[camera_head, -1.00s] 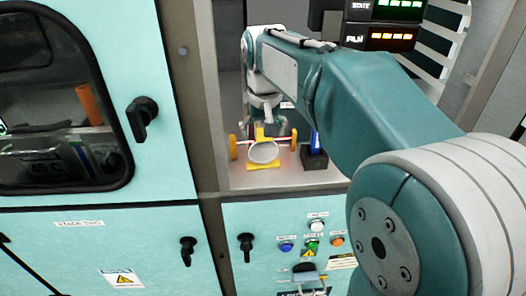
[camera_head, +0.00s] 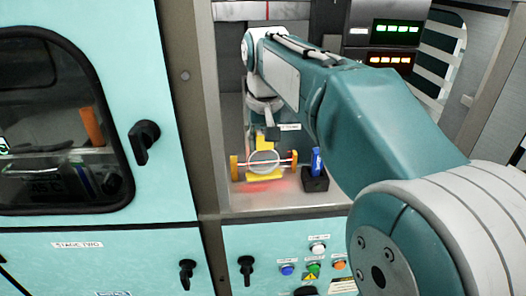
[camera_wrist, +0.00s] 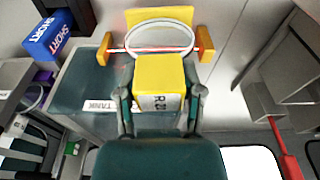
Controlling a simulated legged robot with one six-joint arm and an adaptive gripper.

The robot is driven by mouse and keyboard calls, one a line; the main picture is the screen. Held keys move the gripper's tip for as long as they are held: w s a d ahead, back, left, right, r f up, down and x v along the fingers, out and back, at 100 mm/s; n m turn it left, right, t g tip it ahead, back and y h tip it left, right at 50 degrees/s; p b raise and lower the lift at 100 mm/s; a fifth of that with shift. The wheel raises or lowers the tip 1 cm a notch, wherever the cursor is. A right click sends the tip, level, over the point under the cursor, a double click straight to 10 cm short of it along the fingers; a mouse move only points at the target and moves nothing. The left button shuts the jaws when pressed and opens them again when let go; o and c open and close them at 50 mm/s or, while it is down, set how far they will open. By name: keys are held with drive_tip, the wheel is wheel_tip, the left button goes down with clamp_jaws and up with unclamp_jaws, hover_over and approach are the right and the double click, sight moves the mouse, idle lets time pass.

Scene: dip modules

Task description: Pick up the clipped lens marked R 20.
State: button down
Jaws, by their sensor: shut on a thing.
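The clipped lens is a clear round glass (camera_head: 264,161) in a pale ring, joined to a yellow block-shaped clip (camera_wrist: 160,82). The block bears a label that reads R and a partly legible number. My gripper (camera_wrist: 161,104) is shut on the yellow block, one finger on each side. In the head view the gripper is mostly hidden behind the clip and under my arm. The lens stands roughly upright at a thin rod with yellow end pieces (camera_head: 234,168), above a yellow base (camera_head: 258,177). I cannot tell whether the lens touches the holder.
A black stand (camera_head: 315,180) with a blue piece (camera_head: 316,160) is right of the lens; the wrist view shows a blue block marked SHORT (camera_wrist: 48,38). The alcove walls are close. A cabinet door (camera_head: 170,90) stands left, and a button panel (camera_head: 315,262) lies below the shelf.

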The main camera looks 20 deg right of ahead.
drive_tip(key=s+d, duration=1)
drive_tip(key=s, duration=0.5)
